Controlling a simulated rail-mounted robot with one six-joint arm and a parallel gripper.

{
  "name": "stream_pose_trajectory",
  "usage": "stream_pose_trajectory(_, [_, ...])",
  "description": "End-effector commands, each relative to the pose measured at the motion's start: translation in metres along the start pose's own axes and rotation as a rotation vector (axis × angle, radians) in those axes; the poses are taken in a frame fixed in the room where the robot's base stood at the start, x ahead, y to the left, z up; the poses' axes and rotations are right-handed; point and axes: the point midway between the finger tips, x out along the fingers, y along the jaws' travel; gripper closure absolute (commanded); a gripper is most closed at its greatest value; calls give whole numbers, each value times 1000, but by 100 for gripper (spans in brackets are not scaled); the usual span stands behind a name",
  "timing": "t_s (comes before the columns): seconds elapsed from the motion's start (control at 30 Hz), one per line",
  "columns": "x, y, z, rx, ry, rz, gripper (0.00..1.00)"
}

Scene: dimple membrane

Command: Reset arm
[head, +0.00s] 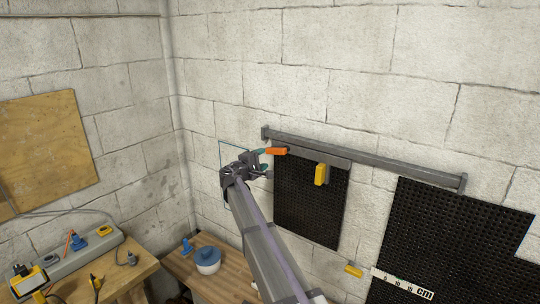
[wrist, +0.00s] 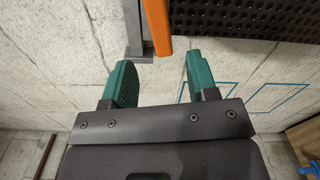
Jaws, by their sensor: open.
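My gripper (head: 264,163) is in front of the wall near the left end of the grey rail (head: 380,160). Its two teal fingers also show in the wrist view (wrist: 161,82), spread apart with nothing between them. An orange part (head: 277,151) lies just beyond the fingertips at the rail's left end. In the wrist view the orange part (wrist: 157,25) sits beside a grey metal bar, ahead of the gap. Whether a finger touches it I cannot tell. A black dimple membrane panel (head: 305,205) hangs below the rail.
A larger black dimple sheet (head: 440,235) with a cm scale (head: 402,284) is at right. A bench with a blue-white pot (head: 207,260) stands below left.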

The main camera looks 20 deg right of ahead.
Motion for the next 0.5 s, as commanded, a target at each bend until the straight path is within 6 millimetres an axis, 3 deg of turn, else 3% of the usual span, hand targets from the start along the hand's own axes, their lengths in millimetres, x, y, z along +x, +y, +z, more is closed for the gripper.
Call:
stream_pose_trajectory(0.13, [-14, 0, 1, 0, 0, 0, 47])
stream_pose_trajectory(0.43, [-15, -1, 2, 11, -9, -3, 47])
stream_pose_trajectory(0.5, [-17, -13, 10, 68, -42, -69, 47])
